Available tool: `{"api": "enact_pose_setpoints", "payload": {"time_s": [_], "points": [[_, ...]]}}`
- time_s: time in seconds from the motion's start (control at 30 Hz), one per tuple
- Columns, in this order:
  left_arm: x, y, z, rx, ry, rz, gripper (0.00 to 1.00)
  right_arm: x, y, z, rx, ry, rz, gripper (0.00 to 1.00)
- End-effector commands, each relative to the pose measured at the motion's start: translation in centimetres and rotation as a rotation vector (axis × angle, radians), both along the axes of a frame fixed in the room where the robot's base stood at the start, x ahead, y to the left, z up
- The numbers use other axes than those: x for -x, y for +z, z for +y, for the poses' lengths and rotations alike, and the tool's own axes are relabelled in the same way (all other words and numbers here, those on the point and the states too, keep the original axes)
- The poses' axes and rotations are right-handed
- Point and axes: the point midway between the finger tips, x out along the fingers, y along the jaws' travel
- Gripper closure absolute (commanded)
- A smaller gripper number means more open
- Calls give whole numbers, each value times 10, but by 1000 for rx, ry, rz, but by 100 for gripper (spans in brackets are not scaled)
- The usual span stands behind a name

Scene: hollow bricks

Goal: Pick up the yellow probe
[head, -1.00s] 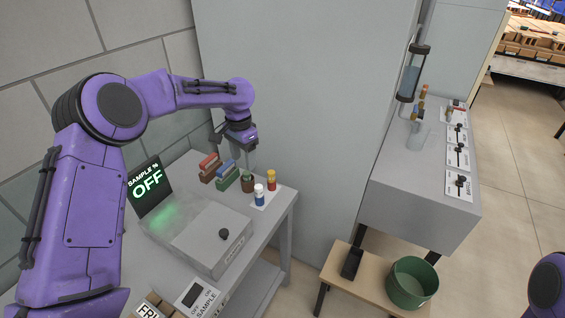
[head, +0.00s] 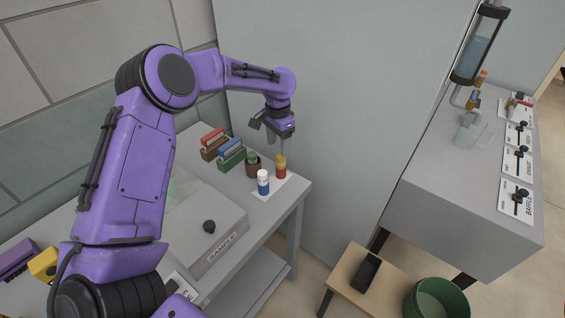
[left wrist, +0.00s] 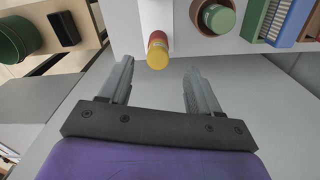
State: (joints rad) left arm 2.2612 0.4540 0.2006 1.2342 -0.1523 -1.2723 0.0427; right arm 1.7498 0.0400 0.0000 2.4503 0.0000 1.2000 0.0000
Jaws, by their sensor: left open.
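The likely yellow probe, a small upright cylinder with a yellow top and red lower part (head: 281,168), stands on a white card at the table's right corner. My left gripper (head: 284,143) points down just above it. In the left wrist view the yellow and red cylinder (left wrist: 157,50) lies just beyond the fingertips, roughly midway between the two open fingers (left wrist: 157,75). Nothing is between the fingers. My right gripper is not in view.
A white and blue bottle (head: 263,183) stands close beside the cylinder. A brown pot with a green top (head: 253,167) and red and blue blocks in holders (head: 230,150) are to its left. A grey wall (head: 330,120) rises just behind the table.

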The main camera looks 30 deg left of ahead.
Motion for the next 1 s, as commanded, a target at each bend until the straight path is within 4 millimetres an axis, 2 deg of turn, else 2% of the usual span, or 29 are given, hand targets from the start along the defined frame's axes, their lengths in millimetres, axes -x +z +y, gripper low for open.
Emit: {"api": "enact_pose_setpoints", "payload": {"time_s": [0.17, 0.33, 0.43, 0.7, 0.77, 0.8, 0.9, 1.0], "points": [[0, -20, -1, 1, -1, 1, 37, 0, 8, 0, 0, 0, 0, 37], [-2, -49, -3, 1, 0, 3, 37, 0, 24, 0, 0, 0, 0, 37], [-2, -65, -3, 1, -1, 1, 37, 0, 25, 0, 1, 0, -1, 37], [-3, -71, -3, 0, -2, -1, 37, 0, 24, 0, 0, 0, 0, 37], [-3, -71, -3, 0, -2, -1, 57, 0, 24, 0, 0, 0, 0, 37], [-3, -71, -3, 0, -2, -1, 70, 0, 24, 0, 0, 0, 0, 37], [-3, -71, -3, 0, -1, -1, 98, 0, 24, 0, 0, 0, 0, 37], [-3, -71, -3, 0, -1, -1, 98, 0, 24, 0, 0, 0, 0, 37]]}}
